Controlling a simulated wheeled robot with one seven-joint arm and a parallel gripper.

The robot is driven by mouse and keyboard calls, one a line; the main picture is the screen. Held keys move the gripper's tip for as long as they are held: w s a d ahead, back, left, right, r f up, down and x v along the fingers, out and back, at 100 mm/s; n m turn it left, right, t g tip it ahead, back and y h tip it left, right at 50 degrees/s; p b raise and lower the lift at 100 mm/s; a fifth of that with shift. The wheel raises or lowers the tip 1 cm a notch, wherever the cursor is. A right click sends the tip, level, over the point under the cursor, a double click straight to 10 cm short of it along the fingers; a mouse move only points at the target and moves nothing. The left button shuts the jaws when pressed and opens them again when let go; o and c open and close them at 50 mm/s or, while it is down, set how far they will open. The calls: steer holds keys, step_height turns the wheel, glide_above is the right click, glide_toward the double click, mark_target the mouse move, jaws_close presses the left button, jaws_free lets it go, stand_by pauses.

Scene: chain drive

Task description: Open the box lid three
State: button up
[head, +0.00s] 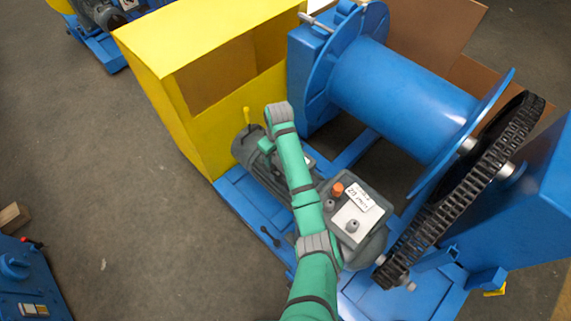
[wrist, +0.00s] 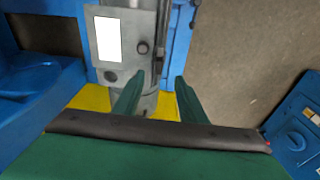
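My gripper (wrist: 153,93) shows in the wrist view with its two green fingers apart and nothing between them. It is above the grey motor (wrist: 150,50) and a yellow surface. In the head view my green arm reaches up to the front of the yellow housing (head: 178,113), and the gripper itself cannot be made out. A grey gearbox (head: 345,245) with a white label and knobs is beside the arm. A blue box (head: 30,285) is at the lower left; it also shows at the right of the wrist view (wrist: 302,128). I cannot tell which part is lid three.
A large blue drum (head: 395,95) and a black chain (head: 455,185) stand to the right of my arm. They sit on a blue base frame (head: 235,205). Bare grey floor (head: 110,190) is free on the left. Another machine (head: 100,45) stands at the upper left.

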steer(key=w+d+r+g+h, duration=0.1)
steer(key=d+r, duration=0.2)
steer(key=d, duration=0.1)
steer(key=f, duration=0.9)
steer(key=shift+w+f, duration=0.2)
steer(key=shift+f, duration=0.15)
steer(key=shift+s+a+f, duration=0.1)
steer(key=shift+f, duration=0.35)
steer(key=shift+d+f, duration=0.1)
steer(key=shift+d, duration=0.25)
steer(key=shift+a, duration=0.2)
jaws_close()
